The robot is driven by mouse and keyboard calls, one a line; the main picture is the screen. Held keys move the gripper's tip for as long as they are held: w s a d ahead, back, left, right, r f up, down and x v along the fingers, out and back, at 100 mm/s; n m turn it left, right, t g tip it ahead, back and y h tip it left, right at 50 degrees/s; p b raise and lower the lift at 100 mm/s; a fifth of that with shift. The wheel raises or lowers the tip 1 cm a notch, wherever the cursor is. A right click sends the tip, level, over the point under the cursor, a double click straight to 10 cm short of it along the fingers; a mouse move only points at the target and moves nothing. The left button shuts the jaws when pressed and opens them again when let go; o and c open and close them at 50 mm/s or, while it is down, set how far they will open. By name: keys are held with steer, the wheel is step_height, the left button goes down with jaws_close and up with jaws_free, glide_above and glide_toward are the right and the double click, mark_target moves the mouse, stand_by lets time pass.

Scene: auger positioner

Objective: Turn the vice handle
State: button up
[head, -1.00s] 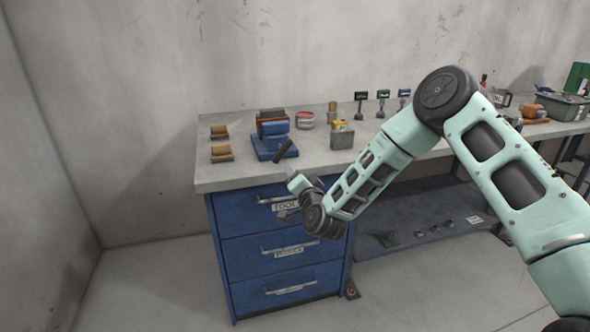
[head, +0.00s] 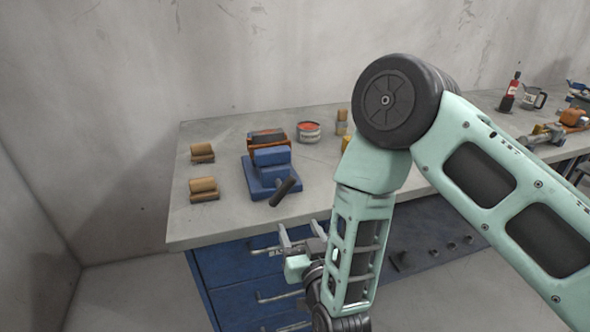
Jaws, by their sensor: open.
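The blue vice (head: 268,172) stands on the grey bench top (head: 225,222) near its left end, with an orange-brown and dark piece at its back. Its dark vice handle (head: 282,191) sticks out at a slant on the near side, toward the bench's front edge. My gripper (head: 302,238) is open and empty. It is in front of the bench's front edge, below and a little right of the handle in the picture, and apart from it. My arm does not cover the vice or the handle.
Two small brown-topped blocks (head: 203,190) sit left of the vice. A red-topped round tin (head: 309,131) stands behind it to the right. Blue drawers (head: 235,278) with bar handles lie under the bench. A red bottle (head: 511,92) and a mug stand far right.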

mark_target(280, 183)
steer(key=p+x, duration=0.4)
steer(key=x, duration=1.3)
steer(key=shift+w+f, duration=0.1)
steer(key=shift+w, duration=0.1)
